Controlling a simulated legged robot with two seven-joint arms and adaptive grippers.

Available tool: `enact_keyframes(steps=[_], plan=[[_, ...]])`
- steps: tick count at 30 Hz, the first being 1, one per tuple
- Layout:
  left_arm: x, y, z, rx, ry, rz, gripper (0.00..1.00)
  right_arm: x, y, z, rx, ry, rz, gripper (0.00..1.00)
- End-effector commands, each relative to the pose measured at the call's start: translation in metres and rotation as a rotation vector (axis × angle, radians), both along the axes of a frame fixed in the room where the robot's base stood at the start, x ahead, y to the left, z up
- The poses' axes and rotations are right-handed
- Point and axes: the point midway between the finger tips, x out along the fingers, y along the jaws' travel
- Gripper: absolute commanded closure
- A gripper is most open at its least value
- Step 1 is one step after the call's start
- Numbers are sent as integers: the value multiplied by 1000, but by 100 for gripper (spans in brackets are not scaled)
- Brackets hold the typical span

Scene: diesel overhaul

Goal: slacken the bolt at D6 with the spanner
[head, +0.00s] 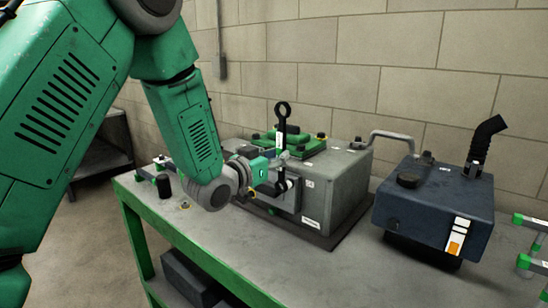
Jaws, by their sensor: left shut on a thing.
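My left gripper (279,187) is in front of the grey engine block (340,187), near its left front corner. It is shut on a black spanner (281,125), which stands upright with its ring end at the top, above the green cover (301,144). The spanner's lower end is partly hidden by the gripper. Small bolt heads, some yellowish, show around the cover, one of them at its right (321,136). The labels are too small to read, so I cannot tell which bolt is D6. My right gripper is not in view.
A dark blue tank (432,211) with a black elbow pipe (488,131) stands right of the block. Green-and-grey frames (532,264) are at the right edge. A black cylinder (163,186) is near the bench's left end. The grey bench top (330,272) is clear in front.

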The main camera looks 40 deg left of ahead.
Motion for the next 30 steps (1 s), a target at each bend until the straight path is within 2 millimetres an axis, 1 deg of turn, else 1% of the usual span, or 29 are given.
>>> enact_keyframes(steps=[3,8,15,21,25,30], plan=[[0,1,0,-5,-2,1,100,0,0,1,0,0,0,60],[0,-3,1,-8,-2,1,100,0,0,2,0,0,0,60],[-2,-17,5,-6,-2,0,100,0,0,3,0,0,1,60],[-2,-24,7,-1,-1,1,100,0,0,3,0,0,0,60],[-2,-24,7,-2,-2,1,100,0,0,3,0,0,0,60],[-2,-16,4,-6,-2,2,100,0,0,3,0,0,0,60]])
